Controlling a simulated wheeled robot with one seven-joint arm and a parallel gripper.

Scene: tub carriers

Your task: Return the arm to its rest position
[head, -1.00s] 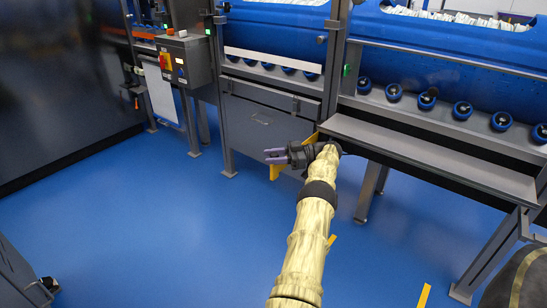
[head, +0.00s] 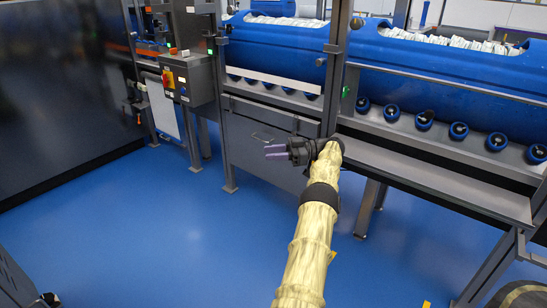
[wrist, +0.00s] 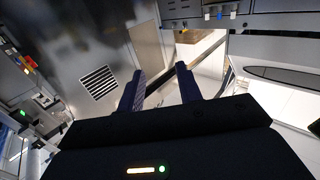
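My arm reaches from the bottom of the head view up to the middle, in front of the steel frame. At its end my gripper (head: 273,152) points left, with two purple fingers a little apart. The wrist view also shows my gripper (wrist: 160,88), its fingers spread with nothing between them. No object is held.
Blue tubs (head: 275,52) filled with white items rest along the steel frame on blue rollers (head: 424,119). A steel shelf (head: 440,180) juts out at right. A control box (head: 187,78) hangs at left beside a dark wall (head: 60,90). The blue floor (head: 150,230) is clear at left.

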